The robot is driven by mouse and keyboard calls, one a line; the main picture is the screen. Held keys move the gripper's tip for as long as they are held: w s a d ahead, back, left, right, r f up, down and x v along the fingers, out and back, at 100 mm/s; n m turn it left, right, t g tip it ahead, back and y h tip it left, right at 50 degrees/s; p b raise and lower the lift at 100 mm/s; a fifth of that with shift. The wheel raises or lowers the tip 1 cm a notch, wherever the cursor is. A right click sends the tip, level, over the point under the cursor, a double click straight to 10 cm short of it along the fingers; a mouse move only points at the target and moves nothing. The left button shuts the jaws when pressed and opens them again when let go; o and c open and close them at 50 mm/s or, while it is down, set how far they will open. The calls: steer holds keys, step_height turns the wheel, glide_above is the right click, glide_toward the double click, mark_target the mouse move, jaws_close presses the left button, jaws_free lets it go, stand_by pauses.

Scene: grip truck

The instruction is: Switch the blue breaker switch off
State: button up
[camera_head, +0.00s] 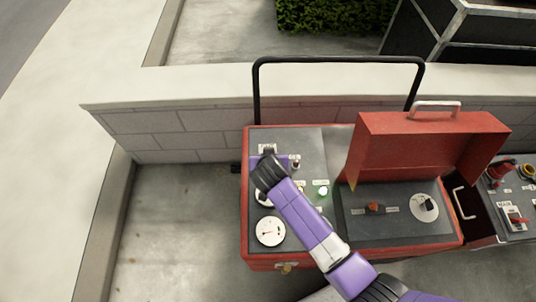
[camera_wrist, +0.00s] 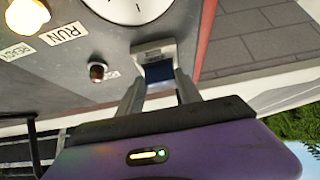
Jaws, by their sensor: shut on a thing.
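The blue breaker switch (camera_wrist: 159,71) sits in a pale metal plate (camera_wrist: 153,47) on the grey panel in the wrist view. My gripper (camera_wrist: 158,80) has one finger on each side of the blue switch and is shut on it. In the head view, my gripper (camera_head: 268,158) is at the upper left of the red machine's panel. The pale switch plate (camera_head: 267,147) shows just beyond it. The blue switch itself is hidden there by my gripper and arm.
A small dark red knob (camera_wrist: 97,71) is near my fingers. Another panel (camera_head: 516,200) stands right.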

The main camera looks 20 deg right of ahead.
steer(key=shift+s+a+f+t+h+b, duration=0.25)
steer(key=shift+t+b, duration=0.4)
steer(key=shift+b, duration=0.7)
steer(key=shift+s+f+t+h+b, duration=0.35)
steer(key=shift+t+b, duration=0.3)
steer(key=shift+b, duration=0.65)
steer(key=shift+t+b, duration=0.3)
steer(key=shift+b, duration=0.25)
steer(key=shift+s+r+b, duration=0.1)
steer(key=shift+b, duration=0.2)
steer(key=o, duration=1.4)
steer(key=shift+a, duration=0.1)
steer(key=v, duration=0.7)
steer(key=shift+s+a+r, duration=0.15)
steer(key=shift+s, duration=0.2)
